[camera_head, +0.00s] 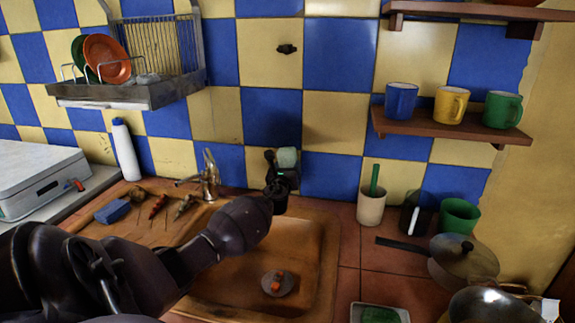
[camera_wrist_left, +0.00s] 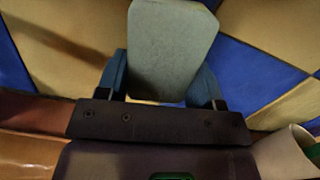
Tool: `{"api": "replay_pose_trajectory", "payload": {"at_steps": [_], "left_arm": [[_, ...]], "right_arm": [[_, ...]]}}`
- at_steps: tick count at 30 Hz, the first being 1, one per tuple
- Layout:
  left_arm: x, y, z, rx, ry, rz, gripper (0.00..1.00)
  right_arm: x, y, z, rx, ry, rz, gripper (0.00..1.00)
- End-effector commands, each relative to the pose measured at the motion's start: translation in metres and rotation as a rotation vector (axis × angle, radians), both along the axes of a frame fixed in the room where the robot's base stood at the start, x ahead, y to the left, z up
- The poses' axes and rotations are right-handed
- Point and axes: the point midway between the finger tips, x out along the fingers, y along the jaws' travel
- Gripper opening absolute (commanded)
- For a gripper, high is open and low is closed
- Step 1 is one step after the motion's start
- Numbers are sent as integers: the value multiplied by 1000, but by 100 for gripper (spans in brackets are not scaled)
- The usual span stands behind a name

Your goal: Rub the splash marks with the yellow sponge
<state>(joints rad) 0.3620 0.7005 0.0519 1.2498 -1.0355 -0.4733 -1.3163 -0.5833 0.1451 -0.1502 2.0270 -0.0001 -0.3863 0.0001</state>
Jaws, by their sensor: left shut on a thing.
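My left gripper (camera_head: 283,160) is raised in front of the tiled wall behind the sink, near a blue and yellow tile border. It is shut on a sponge-like block (camera_head: 288,158), which looks pale grey-green rather than yellow. In the left wrist view the block (camera_wrist_left: 172,45) stands upright between the two fingers of the gripper (camera_wrist_left: 165,95), with tile behind it. I cannot tell whether it touches the wall. My right gripper is not in view.
The brown sink (camera_head: 225,283) lies below, with a tap (camera_head: 207,178) left of the gripper. A blue sponge (camera_head: 113,211) lies at left. A cup (camera_head: 371,206), a pan (camera_head: 465,262) and a dish (camera_head: 402,312) stand right. A mug shelf (camera_head: 440,127) and dish rack (camera_head: 150,94) jut from the wall.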

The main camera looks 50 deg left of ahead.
Motion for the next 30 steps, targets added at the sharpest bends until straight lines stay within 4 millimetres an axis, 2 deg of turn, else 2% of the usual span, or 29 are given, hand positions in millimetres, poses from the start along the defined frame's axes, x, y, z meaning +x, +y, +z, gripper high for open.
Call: {"api": "replay_pose_trajectory", "payload": {"at_steps": [3,13,30], "left_arm": [[-9,-6,3,-2,-3,-1,42],[-30,-20,3,0,-1,0,42],[-38,-26,0,-1,0,-1,42]], "right_arm": [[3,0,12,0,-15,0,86],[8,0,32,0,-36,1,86],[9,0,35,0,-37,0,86]]}}
